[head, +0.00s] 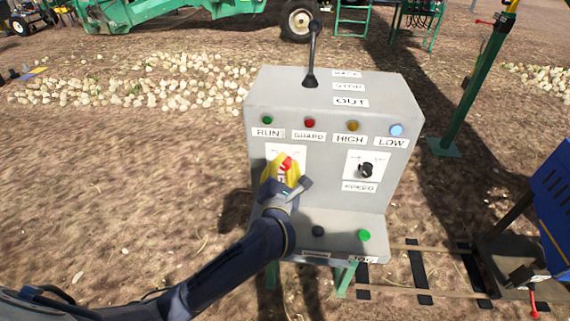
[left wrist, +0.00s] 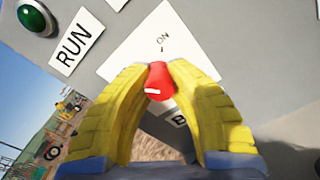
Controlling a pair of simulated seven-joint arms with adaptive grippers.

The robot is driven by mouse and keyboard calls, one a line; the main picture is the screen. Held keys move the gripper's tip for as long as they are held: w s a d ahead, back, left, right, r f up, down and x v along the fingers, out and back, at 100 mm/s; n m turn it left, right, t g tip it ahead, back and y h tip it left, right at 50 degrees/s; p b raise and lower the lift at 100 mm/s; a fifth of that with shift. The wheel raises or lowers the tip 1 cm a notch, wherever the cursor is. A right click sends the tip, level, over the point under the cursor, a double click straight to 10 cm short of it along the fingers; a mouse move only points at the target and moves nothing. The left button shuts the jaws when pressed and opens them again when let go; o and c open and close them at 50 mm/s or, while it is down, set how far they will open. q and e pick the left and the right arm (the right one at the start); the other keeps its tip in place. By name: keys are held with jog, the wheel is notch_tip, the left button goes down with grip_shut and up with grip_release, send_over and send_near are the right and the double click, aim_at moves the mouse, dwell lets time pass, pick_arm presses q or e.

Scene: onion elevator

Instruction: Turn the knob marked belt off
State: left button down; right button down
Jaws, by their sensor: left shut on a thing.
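The red knob (head: 287,162) sits on a white plate at the left of the grey control box (head: 325,215). My left gripper (head: 283,170), with yellow fingers, is shut on it. In the left wrist view the red knob (left wrist: 158,86) is between the two yellow fingertips and carries a small white mark. The word ON shows on the plate above it. A label below begins with B; the rest is hidden by the fingers. My right gripper is not in view.
A black knob (head: 366,170) marked SPEED is to the right. A black lever (head: 312,55) rises from the box top. Several lamps line the upper face. A black button (head: 318,231) and a green button (head: 364,235) are on the lower ledge.

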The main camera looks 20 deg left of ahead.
pick_arm(q)
jog(key=shift+n, duration=0.7)
jog(key=c, duration=1.1)
grip_release()
jog(key=shift+s, duration=0.15)
jog(key=s+d, duration=0.1)
jog(key=s, duration=1)
jog(key=shift+s+d, duration=0.3)
jog(key=shift+s, duration=0.05)
